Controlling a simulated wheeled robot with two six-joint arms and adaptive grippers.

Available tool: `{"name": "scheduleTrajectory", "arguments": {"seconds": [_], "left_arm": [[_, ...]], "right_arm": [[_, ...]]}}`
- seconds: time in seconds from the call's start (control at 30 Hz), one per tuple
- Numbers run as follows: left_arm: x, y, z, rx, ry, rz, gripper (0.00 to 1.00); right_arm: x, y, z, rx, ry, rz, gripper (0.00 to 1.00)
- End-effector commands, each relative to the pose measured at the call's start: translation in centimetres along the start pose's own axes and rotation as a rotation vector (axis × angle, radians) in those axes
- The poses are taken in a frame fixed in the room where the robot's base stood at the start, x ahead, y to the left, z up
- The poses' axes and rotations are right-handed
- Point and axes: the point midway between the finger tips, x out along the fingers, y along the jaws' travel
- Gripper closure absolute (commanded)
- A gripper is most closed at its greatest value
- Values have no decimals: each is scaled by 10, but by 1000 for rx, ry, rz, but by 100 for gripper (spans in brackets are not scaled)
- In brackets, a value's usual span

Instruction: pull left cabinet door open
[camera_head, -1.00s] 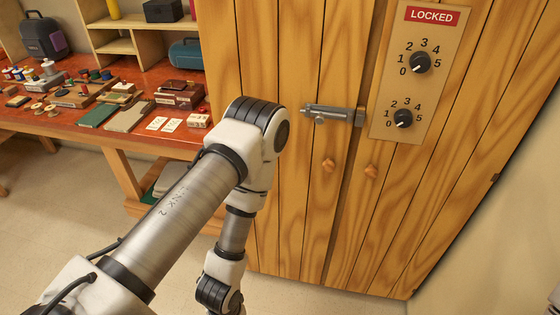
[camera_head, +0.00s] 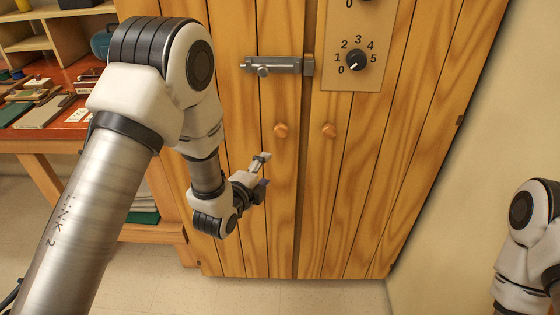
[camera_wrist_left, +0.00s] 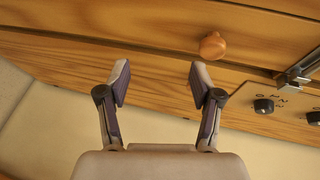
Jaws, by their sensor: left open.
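The wooden cabinet's left door (camera_head: 225,95) has a round knob (camera_head: 281,130) near the seam, and the right door (camera_head: 375,190) has its own knob (camera_head: 329,130). Both doors sit closed. A metal bolt (camera_head: 272,65) lies across the left door, its end at a bracket by the seam. My left gripper (camera_head: 263,171) is in front of the left door, below and left of its knob, open and empty. In the left wrist view the open fingers (camera_wrist_left: 160,82) are apart from a knob (camera_wrist_left: 212,45), likely the left one. My right gripper is out of view.
A dial panel (camera_head: 356,80) is on the right door; its lower dial (camera_head: 356,60) shows fully. A red-topped workbench (camera_head: 70,128) with items stands left of the cabinet. A plain wall (camera_head: 470,170) is at right. My right arm (camera_head: 527,235) shows at the right edge.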

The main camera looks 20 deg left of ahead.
Motion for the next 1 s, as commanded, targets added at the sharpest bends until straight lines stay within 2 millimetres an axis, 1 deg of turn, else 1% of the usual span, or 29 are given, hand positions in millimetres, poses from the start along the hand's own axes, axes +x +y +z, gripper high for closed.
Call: {"name": "scheduleTrajectory", "arguments": {"seconds": [0.03,0.1,0.2,0.27,0.37,0.47,0.6,0.73,0.83,1.0], "left_arm": [[16,3,-1,12,8,-86,35],[20,-22,-3,25,12,-166,35],[18,-45,-5,33,14,-226,35],[17,-54,-5,35,14,-242,35],[23,-62,-6,35,15,-246,35],[39,-67,-6,35,15,-245,35],[66,-73,-7,34,15,-244,35],[84,-76,-7,33,14,-242,35],[90,-78,-7,33,14,-242,35],[91,-77,-7,32,14,-240,35]], "right_arm": [[49,0,0,0,-1,0,60],[70,0,0,0,-1,0,60],[83,1,0,0,0,0,60],[83,1,0,0,0,0,60],[78,0,0,0,1,0,60],[75,0,0,0,1,0,60],[73,0,0,0,1,0,60],[73,0,0,0,0,0,60],[73,0,0,0,0,0,60],[73,0,0,0,0,0,60]]}}
